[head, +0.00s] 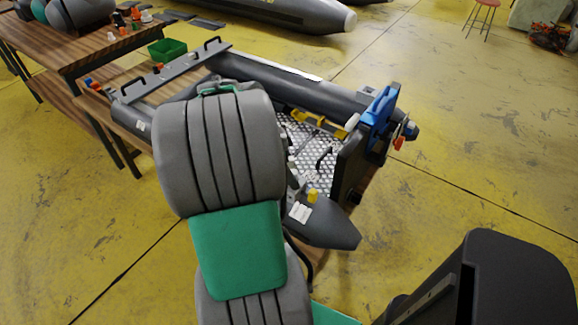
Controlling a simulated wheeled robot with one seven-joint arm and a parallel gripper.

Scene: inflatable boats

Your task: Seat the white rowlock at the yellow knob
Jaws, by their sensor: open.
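A yellow knob (312,195) stands on top of the near grey tube end of the boat, just right of my arm. A small white piece (352,122) shows by the right end of a yellow bar inside the boat; I cannot tell whether it is the white rowlock. My grey and green arm fills the middle of the view and covers much of the near tube. My gripper does not show clearly; it seems hidden behind the arm.
The boat (336,96) rests on a wooden stand, with a blue bracket (380,108) on its dark transom. A green bin (167,50) is behind it, and a wooden workbench (100,48) is at upper left. Yellow floor is open at right.

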